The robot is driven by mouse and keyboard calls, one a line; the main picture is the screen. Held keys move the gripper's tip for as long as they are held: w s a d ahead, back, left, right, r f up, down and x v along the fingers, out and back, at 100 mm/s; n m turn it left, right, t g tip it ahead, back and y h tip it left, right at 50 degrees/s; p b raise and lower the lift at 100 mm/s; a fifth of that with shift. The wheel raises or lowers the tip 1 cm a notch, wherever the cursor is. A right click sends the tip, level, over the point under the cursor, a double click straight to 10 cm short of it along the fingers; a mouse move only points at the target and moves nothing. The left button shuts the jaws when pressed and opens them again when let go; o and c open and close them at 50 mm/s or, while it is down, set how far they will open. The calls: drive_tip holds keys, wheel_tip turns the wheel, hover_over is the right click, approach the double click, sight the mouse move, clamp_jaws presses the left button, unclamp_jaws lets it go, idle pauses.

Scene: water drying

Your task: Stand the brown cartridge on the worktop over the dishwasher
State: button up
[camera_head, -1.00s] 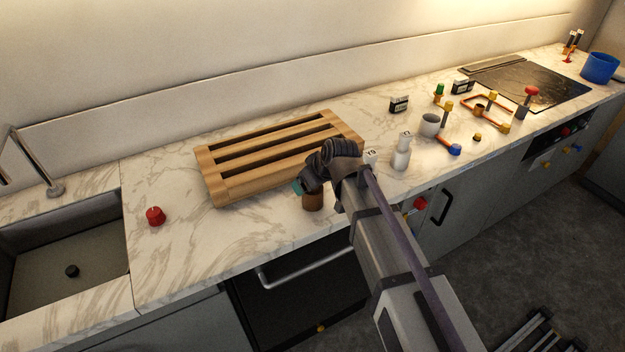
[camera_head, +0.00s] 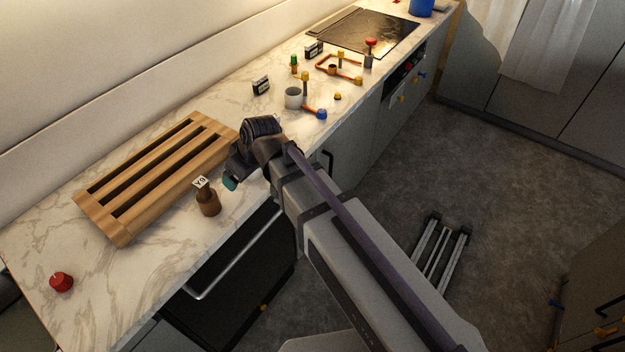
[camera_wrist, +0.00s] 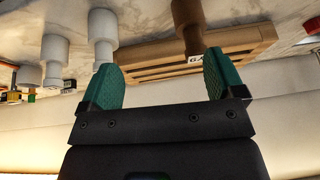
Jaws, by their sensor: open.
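The brown cartridge (camera_head: 208,202) stands upright on the marble worktop (camera_head: 160,262), near its front edge, above the black-fronted dishwasher (camera_head: 235,280) with the silver handle. A white label is on its narrower top. My gripper (camera_head: 230,183) is just right of the cartridge in the head view, apart from it, with one teal finger showing. In the wrist view, which looks upside down, both teal fingers of my gripper (camera_wrist: 158,60) are spread with nothing between them. The brown cartridge (camera_wrist: 187,14) shows beyond the fingertips, nearer the right finger, its label partly visible.
A wooden slatted rack (camera_head: 120,226) lies behind the cartridge. A red knob (camera_head: 61,282) is at the left. White cartridges (camera_wrist: 103,28) stand beside my gripper in the wrist view. A white cup (camera_head: 293,98) and small tools are farther along; the hob (camera_head: 365,35) is beyond.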

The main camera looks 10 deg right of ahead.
drive_tip(key=s+d+f+m+g+h, duration=0.1)
drive_tip(key=s+d+m, duration=0.3)
drive_tip(key=d, duration=0.8)
drive_tip(key=s+d+m+g+h, duration=0.2)
drive_tip(key=s+d+m, duration=0.3)
drive_tip(key=d, duration=0.8)
drive_tip(key=shift+s+f+h, duration=0.4)
drive_tip(key=shift+h, duration=0.1)
wheel_tip(320, 180, down, 4)
drive_tip(key=b, duration=0.4)
